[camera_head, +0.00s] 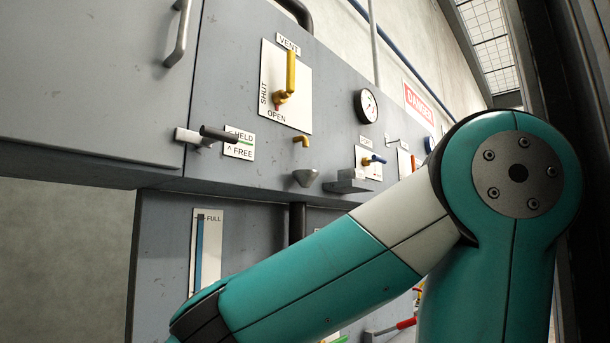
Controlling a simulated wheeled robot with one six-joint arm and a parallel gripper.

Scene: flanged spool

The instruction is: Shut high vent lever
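The vent lever (290,73) is yellow and sits high on the grey cabinet front. Its handle stands roughly upright in the picture, with its pivot at the lower end and a small red part just below. Behind it is a white plate (302,104), with SHUT written up its left side and OPEN along the bottom. A VENT label (288,44) is above. I cannot tell for sure which marking the lever is set to. My gripper is not in view; my teal arm crosses the lower right and leaves the picture at the bottom.
Left of the lever are a grey door handle (179,34) and a protruding latch by a HELD/FREE label (239,144). A small yellow spout (301,140) and funnel (306,177) are below. A gauge (367,106) and blue-handled valve (373,159) are to the right.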

